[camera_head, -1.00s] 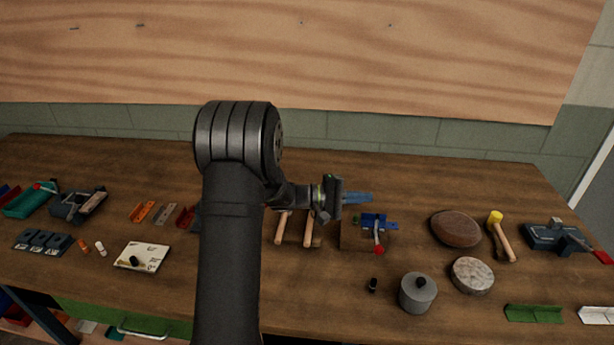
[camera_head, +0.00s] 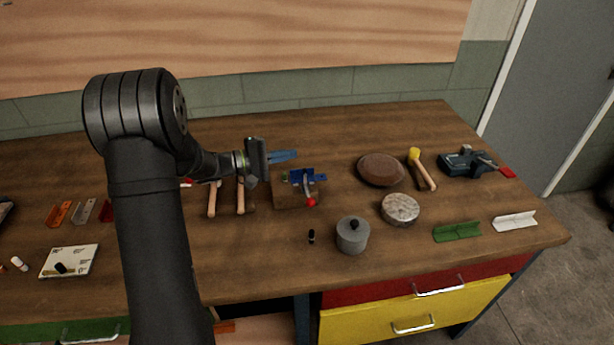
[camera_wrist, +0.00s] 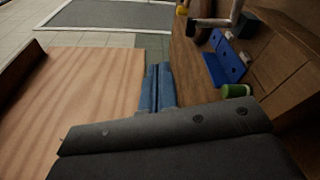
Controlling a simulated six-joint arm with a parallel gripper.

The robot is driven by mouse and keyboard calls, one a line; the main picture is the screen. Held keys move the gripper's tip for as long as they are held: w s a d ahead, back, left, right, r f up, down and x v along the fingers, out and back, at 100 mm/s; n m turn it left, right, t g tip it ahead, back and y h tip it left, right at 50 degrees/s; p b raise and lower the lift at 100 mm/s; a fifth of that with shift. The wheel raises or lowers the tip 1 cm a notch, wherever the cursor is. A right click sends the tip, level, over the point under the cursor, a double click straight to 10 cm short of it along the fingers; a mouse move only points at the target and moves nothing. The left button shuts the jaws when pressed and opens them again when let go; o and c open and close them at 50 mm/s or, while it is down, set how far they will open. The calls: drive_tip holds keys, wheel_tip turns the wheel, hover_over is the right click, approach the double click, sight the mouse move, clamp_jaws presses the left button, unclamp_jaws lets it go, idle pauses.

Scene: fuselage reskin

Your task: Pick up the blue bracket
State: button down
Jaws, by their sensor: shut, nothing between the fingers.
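The blue bracket (camera_head: 309,175) sits on a wooden block (camera_head: 283,201) in the middle of the bench, beside a clamp with a red-knobbed lever (camera_head: 308,195). In the wrist view a blue piece with small holes (camera_wrist: 229,62), apparently the bracket, shows at the upper right, partly behind a metal bar. My gripper (camera_head: 283,157) points right, just above and behind the block in the head view. Its blue fingers are shut together and empty, apart from the bracket. The fingers also show in the wrist view (camera_wrist: 158,88).
Two wooden-handled tools (camera_head: 240,195) lie left of the block. To the right are a brown rounded pad (camera_head: 380,170), a yellow-headed mallet (camera_head: 421,168), a grey lidded cylinder (camera_head: 352,236) and a green bracket (camera_head: 457,232). Bare bench lies behind the block.

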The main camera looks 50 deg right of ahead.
drive_tip(key=c, duration=1.6)
unclamp_jaws()
drive_tip(key=shift+o, duration=0.2)
drive_tip(key=shift+s+d+r+m, duration=0.1)
drive_tip(key=shift+s+r+m, duration=0.1)
drive_tip(key=shift+m, duration=0.4)
drive_tip(key=w+a+r+m+t+y, duration=0.1)
drive_tip(key=w+r+m+t+y, duration=0.15)
drive_tip(key=r+m+y, duration=0.65)
drive_tip(key=w+r+m+t+y, duration=0.15)
drive_tip(key=m+t, duration=0.25)
drive_tip(key=m, duration=1)
drive_tip(key=shift+y, duration=0.25)
drive_tip(key=x, duration=1.8)
drive_tip(key=shift+s+a+r, duration=0.1)
drive_tip(key=shift+s+a, duration=0.05)
drive_tip(key=shift+s, duration=0.1)
